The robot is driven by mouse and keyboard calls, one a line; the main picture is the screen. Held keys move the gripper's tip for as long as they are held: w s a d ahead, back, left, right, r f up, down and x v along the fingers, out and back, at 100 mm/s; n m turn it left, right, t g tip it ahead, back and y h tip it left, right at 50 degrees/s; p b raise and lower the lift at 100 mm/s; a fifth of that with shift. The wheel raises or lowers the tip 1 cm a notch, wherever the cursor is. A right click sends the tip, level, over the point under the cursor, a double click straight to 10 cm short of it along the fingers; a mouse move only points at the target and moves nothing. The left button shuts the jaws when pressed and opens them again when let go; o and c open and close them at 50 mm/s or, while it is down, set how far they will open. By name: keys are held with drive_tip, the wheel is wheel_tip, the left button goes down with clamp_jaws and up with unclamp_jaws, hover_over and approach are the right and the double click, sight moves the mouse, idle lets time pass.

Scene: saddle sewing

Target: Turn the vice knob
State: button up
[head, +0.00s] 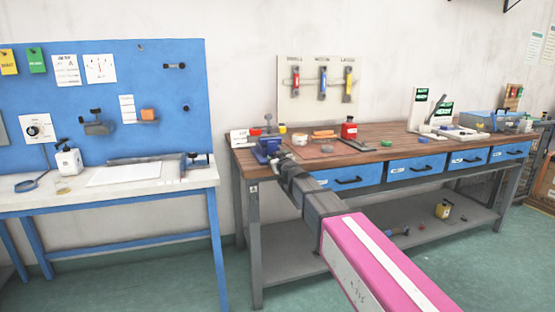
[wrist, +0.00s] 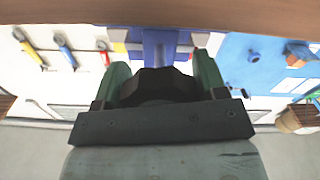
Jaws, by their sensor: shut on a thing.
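The blue vice (head: 266,147) stands at the left front corner of the wooden workbench. In the wrist view, its blue body (wrist: 158,46) shows beyond the knob. The black faceted vice knob (wrist: 155,86) sits between the two green fingers of my gripper (wrist: 161,75), which is shut on it. In the head view, my gripper (head: 282,158) reaches the front of the vice. The knob is hidden there by my gripper and arm.
The wooden workbench (head: 380,136) has blue drawers (head: 415,166) below its top. A red container (head: 349,130) and an orange item (head: 323,134) lie right of the vice. A white-topped blue table (head: 195,178) stands left, with a floor gap between.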

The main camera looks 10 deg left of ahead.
idle(0.3)
drive_tip(key=o, duration=0.9)
drive_tip(key=shift+o, duration=0.2)
drive_tip(key=v, duration=1.1)
drive_tip(key=shift+a+f, duration=0.1)
